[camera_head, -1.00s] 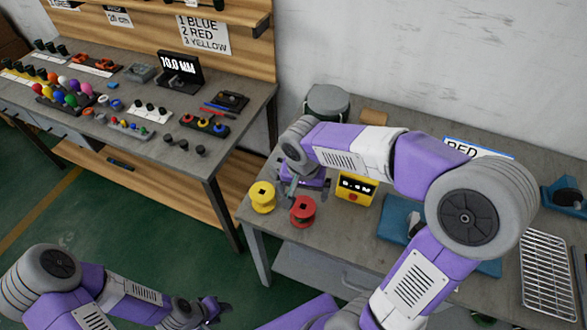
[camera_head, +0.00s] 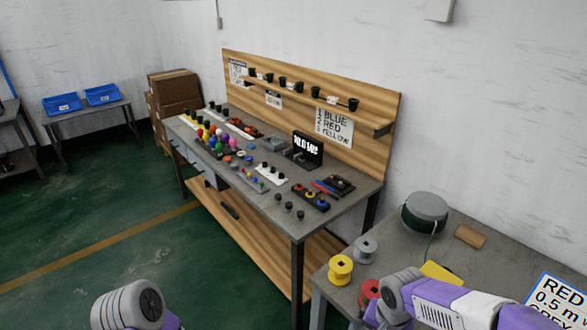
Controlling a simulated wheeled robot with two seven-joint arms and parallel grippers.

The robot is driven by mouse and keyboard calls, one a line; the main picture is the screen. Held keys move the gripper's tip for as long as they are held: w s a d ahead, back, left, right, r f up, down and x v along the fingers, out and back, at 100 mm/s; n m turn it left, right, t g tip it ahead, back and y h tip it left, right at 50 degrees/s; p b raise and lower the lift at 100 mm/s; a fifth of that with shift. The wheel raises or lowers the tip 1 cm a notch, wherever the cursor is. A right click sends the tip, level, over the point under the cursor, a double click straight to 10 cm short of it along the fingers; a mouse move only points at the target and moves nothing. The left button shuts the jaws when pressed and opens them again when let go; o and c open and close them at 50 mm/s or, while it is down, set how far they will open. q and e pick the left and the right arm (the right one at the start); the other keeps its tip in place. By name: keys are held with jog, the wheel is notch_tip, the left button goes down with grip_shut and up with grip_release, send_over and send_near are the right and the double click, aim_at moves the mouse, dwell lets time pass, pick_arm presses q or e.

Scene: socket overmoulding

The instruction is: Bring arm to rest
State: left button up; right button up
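My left arm (camera_head: 128,306) shows only as a grey joint with a bit of purple link at the bottom left edge. Its gripper is outside the picture. My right arm (camera_head: 445,303) comes in at the bottom right, over the front of the right-hand table (camera_head: 400,246). A grey joint of it is close to the red spool (camera_head: 369,292) and covers part of the view there. My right gripper does not show, so its fingers cannot be judged.
A yellow spool (camera_head: 341,270) and a grey spool (camera_head: 365,249) stand on the right-hand table. A dark green round container (camera_head: 424,213) and a tan block (camera_head: 470,236) are behind. The workbench (camera_head: 325,213) at centre holds several small parts. Green floor (camera_head: 75,205) is open at left.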

jog(key=s+a+f+n+y, duration=0.1)
jog(key=s+a+f, duration=0.2)
jog(key=f, duration=0.6)
jog(key=s+a+f+n+y, duration=0.1)
jog(key=s+a+f, duration=0.2)
jog(key=f, duration=0.6)
jog(key=s+a+f+n+y, duration=0.1)
jog(key=s+a+f, duration=0.3)
jog(key=f, duration=0.5)
jog(key=shift+n+y, duration=0.4)
jog(key=shift+y, duration=0.1)
